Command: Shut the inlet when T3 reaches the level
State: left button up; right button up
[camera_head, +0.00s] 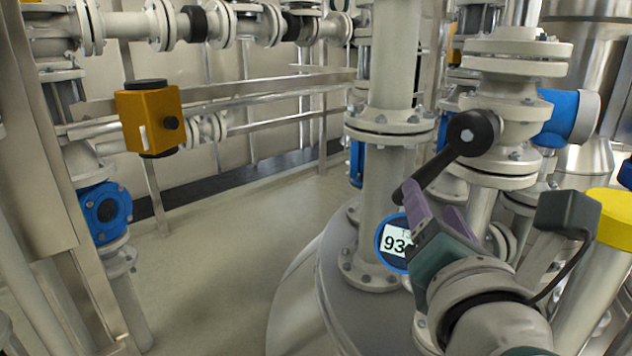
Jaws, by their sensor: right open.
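A black valve lever (436,170) with a round hub sits on a pale flanged valve (503,115) at upper right. The lever slants down and left from its hub. A round blue-rimmed display (393,241) on the vessel's pipe shows "93". The rest of its reading and most of its label are hidden by my right gripper. My right gripper (430,212) has purple fingers and is open just below the lever's lower end. I cannot tell whether the lever lies between the fingers or touches them. My left gripper is not in view.
A thick upright pipe (382,190) rises from the steel vessel top (335,285) left of my right arm. A yellow-capped post (615,218) stands at the right. An orange actuator box (150,118) is on pipework at the left. The floor (220,240) at centre left is clear.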

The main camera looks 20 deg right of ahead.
jog(key=b+x, duration=0.2)
jog(key=x, duration=0.8)
jog(key=shift+a+r+n, duration=0.2)
jog(key=shift+r+n, duration=0.05)
jog(key=shift+n, duration=0.15)
jog(key=shift+w, duration=0.1)
grip_shut()
dwell(0.8)
